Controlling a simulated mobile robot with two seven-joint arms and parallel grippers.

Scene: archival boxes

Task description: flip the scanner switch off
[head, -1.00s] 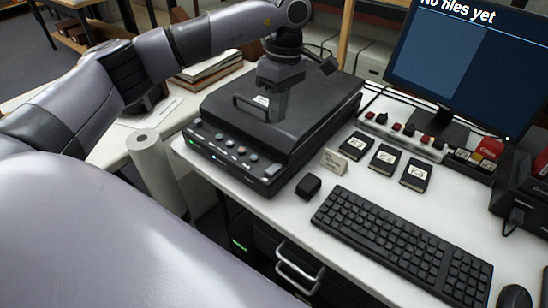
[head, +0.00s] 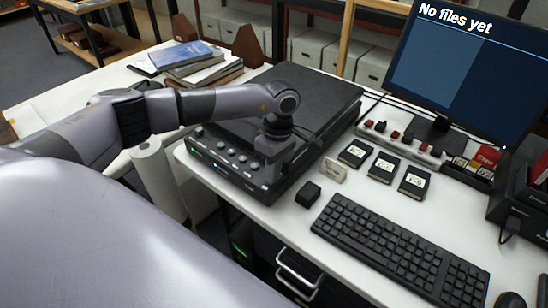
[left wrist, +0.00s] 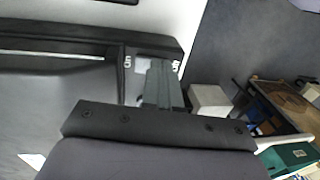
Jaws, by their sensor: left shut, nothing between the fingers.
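The black scanner (head: 325,92) sits on the white desk with its lid down. Its front panel has a row of buttons (head: 225,156) and a small green light at the left end. My left gripper (head: 266,181) is shut and empty, pointing down at the right end of that panel. In the left wrist view the closed fingers (left wrist: 163,88) are over the scanner's edge (left wrist: 80,45), between small white markings. The switch is hidden behind the gripper, so its position and any contact cannot be told. My right gripper is out of view.
A small black block (head: 308,194), a label card (head: 333,170) and a keyboard (head: 395,245) are right of the scanner. Behind them are black labelled cases (head: 383,167), a power strip (head: 402,140) and a monitor (head: 465,70). A white paper roll (head: 155,180) stands left.

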